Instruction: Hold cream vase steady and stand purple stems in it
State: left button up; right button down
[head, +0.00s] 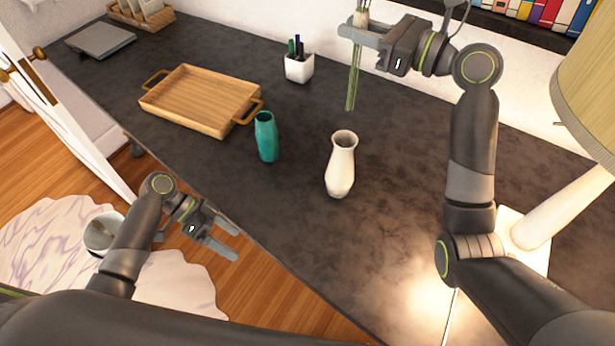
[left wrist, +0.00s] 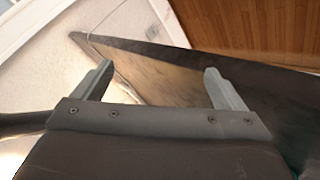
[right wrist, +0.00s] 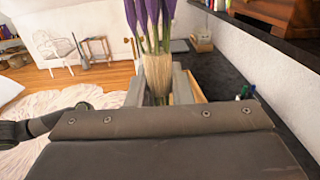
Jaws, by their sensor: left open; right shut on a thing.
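The cream vase (head: 341,165) stands upright on the dark desk, its mouth open and empty-looking. My right gripper (head: 347,32) is shut on the purple stems (head: 353,80) and holds them above the desk, behind and above the vase. The green stem ends hang down nearly straight in the head view. In the right wrist view the purple flowers (right wrist: 150,14) rise above a pale binding (right wrist: 158,74) between the fingers. My left gripper (head: 231,243) is open and empty, off the desk's front edge and apart from the vase. It also shows open in the left wrist view (left wrist: 160,85).
A teal vase (head: 266,138) stands left of the cream vase. A wooden tray (head: 190,119) and a white pen cup (head: 299,69) are behind it. A lamp (head: 565,205) stands at the right. The desk around the cream vase is clear.

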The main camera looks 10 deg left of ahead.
aim_at(341, 176)
pick_arm(q)
jog(key=w+d+t, duration=0.1)
jog(key=w+d, duration=0.1)
jog(key=d, duration=0.1)
jog(key=w+d+t, duration=0.2)
jog(key=d, duration=0.2)
jog(key=w+d+t+h, duration=0.1)
jog(key=w+d+t, duration=0.1)
jog(key=w+d, duration=0.1)
jog(key=shift+w+d+r+m, duration=0.1)
jog(key=shift+d+r+m, duration=0.2)
jog(key=shift+d+m, duration=0.1)
jog(key=w+d+r+t, duration=0.1)
jog(key=w+d+t, duration=0.1)
jog(key=w+d+r+t, duration=0.1)
jog(key=w+d+t, duration=0.1)
jog(key=w+d+r+n+t+y, duration=0.1)
jog(key=w+t, duration=0.1)
jog(key=shift+w+d+t, duration=0.25)
jog(key=shift+d+t, duration=0.05)
jog(key=shift+d, duration=0.1)
jog(key=shift+t, duration=0.3)
jog(key=x, duration=1.2)
jog(key=shift+w, duration=0.3)
jog(key=shift+r, duration=0.1)
jog(key=shift+c, duration=0.4)
jog(key=c, duration=1.3)
jog(key=shift+o, duration=0.2)
pick_arm(e)
jog(key=shift+f, duration=6.55)
